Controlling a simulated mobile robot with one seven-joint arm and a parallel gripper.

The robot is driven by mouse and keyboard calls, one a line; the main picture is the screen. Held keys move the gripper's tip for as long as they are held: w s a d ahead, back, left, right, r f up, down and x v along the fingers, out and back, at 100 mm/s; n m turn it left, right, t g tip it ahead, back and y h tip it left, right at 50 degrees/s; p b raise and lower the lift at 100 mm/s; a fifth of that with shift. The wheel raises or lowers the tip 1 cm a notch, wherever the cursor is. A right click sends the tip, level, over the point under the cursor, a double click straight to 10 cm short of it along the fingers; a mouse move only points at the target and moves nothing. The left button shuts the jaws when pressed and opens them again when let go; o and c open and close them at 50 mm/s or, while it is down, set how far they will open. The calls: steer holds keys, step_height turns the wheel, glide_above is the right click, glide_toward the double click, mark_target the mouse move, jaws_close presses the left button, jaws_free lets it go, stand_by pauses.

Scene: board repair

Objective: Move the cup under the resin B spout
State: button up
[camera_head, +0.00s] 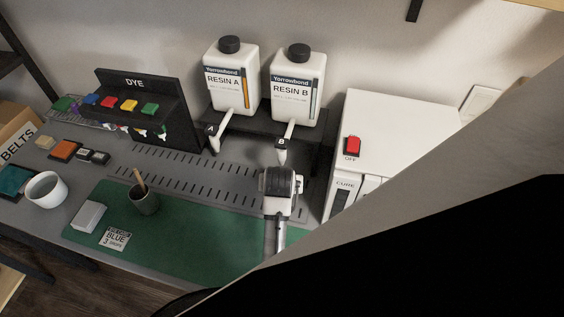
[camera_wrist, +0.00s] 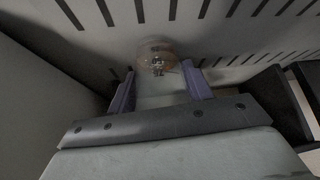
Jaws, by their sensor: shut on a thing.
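My gripper (camera_head: 281,182) is below and in front of the resin B spout (camera_head: 282,156) in the head view. In the wrist view my gripper (camera_wrist: 158,82) has its purple fingers shut on a small clear cup (camera_wrist: 156,55), over the slotted grey surface. The cup is hidden behind my gripper in the head view, so I cannot tell how exactly it lines up with the spout. The resin B bottle (camera_head: 297,88) is white with a black cap and stands on a dark rack.
The resin A bottle (camera_head: 232,80) stands left of resin B. A white cure box (camera_head: 395,125) with a red switch is close on the right. A dye rack (camera_head: 135,88) stands left. A dark cup with a stick (camera_head: 144,203) stands on the green mat (camera_head: 190,245).

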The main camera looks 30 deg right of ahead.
steer(key=shift+a, duration=0.1)
steer(key=shift+s, duration=0.1)
steer(key=o, duration=0.5)
steer(key=shift+f, duration=0.15)
steer(key=o, duration=0.5)
steer(key=shift+c, duration=0.2)
steer(key=shift+r, duration=0.25)
steer(key=b+v, duration=0.1)
steer(key=v, duration=1.1)
